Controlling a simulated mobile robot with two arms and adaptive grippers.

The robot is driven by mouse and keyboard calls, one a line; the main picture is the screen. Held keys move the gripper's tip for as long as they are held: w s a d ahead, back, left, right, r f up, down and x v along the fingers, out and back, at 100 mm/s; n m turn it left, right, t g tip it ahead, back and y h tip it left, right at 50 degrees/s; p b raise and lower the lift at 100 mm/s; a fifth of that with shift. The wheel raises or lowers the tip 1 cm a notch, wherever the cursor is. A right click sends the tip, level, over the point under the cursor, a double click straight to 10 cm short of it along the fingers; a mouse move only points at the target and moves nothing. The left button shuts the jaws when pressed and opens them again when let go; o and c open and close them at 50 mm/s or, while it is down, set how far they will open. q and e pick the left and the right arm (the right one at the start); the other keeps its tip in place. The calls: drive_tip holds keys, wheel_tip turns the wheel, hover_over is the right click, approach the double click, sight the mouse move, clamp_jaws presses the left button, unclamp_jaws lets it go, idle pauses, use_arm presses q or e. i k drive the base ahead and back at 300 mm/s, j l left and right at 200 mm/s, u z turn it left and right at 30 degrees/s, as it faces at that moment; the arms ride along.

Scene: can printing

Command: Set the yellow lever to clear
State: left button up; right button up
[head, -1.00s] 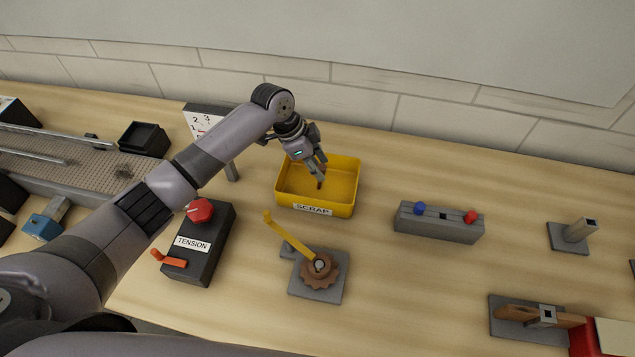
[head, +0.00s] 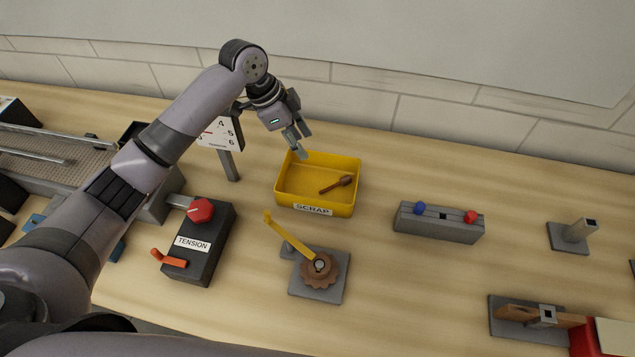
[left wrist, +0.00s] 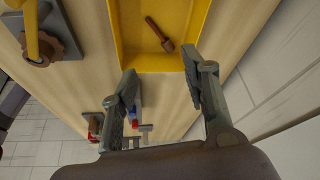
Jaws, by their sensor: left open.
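The yellow lever (head: 288,236) is a slanted bar on a grey base plate with a brown gear (head: 320,271). Its free end points up and left in the head view. It also shows at the upper left of the left wrist view (left wrist: 31,30). No "clear" label can be read. My left gripper (head: 301,147) is open and empty above the back left of the yellow scrap bin (head: 285,197), away from the lever. Its two fingers (left wrist: 160,88) are spread in the left wrist view. My right gripper is not in view.
A small brown tool (head: 337,184) lies in the scrap bin. The black tension box (head: 207,253) with red knob and orange handle stands left of the lever. A grey block (head: 440,225) with blue and red knobs stands right. Bare table lies between them.

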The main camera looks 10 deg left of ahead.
sight(268, 220)
drive_tip(key=k, duration=2)
